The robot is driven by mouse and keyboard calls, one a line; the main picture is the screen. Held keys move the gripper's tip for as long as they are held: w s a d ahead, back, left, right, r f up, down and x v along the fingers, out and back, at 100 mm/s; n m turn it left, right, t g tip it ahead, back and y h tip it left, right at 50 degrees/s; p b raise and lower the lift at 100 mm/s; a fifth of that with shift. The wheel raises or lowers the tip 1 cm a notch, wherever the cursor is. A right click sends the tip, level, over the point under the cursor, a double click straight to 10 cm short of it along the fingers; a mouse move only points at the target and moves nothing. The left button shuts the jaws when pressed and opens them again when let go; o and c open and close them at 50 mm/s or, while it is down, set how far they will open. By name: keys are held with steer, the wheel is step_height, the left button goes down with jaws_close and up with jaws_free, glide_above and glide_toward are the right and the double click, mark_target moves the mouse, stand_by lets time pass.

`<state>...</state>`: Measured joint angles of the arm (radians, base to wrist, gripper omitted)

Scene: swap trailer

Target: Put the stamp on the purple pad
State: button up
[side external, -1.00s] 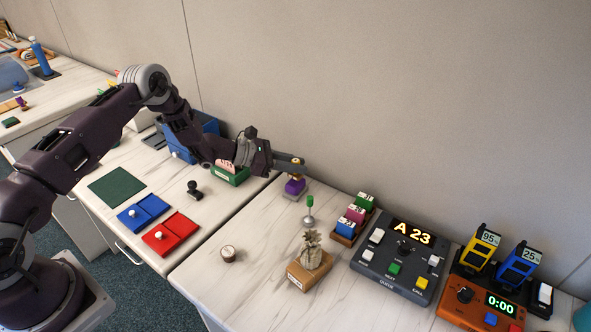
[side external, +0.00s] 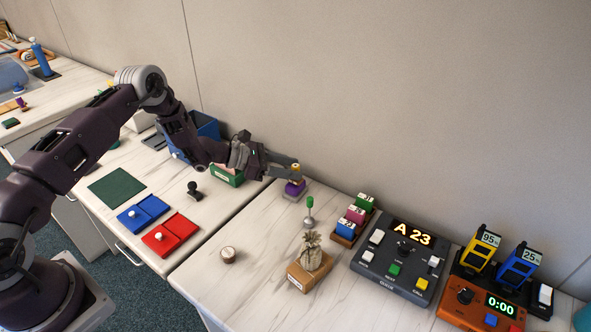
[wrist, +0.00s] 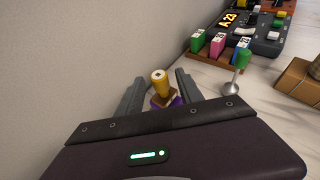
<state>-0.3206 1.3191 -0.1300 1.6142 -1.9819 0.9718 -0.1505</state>
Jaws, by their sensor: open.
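The stamp with a yellow handle (wrist: 158,78) and brown base stands on or just above the purple pad (side external: 294,188), near the wall. The purple pad also shows under the stamp's base in the wrist view (wrist: 174,101); the contact between them is mostly hidden. My gripper (side external: 296,168) is at the stamp's handle. In the wrist view its two fingers (wrist: 160,82) are open, one on each side of the yellow handle, with a gap visible.
A green-handled piece (side external: 309,212) stands just in front of the pad. The wall is close behind. A black stamp (side external: 194,190) stands left.

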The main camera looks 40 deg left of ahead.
steer(key=v, duration=1)
steer(key=s+d+r+m+g+h, duration=0.1)
steer(key=s+d+r+m+g, duration=0.15)
steer(key=d+r+m, duration=0.35)
steer(key=s+d+r+m+g, duration=0.2)
steer(key=s+d+r+m, duration=0.1)
steer(key=r, duration=0.6)
steer(key=s+d+r+m+g+y, duration=0.1)
steer(key=s+d+r+m+g, duration=0.1)
steer(key=s+d+r+m, duration=0.3)
steer(key=s+d+r+m+g+y, duration=0.1)
steer(key=s+r+m, duration=0.15)
steer(key=s, duration=0.45)
steer(key=s+a+r+m+t+y, duration=0.1)
steer(key=s+a+m+y, duration=0.2)
steer(key=s, duration=0.7)
steer(key=s+a+r+m+t+y, duration=0.2)
steer(key=s+m+y, duration=0.3)
steer(key=s, duration=0.5)
steer(key=shift+a+m+y, duration=0.3)
steer(key=shift+a+m, duration=0.55)
steer(key=shift+m, duration=0.4)
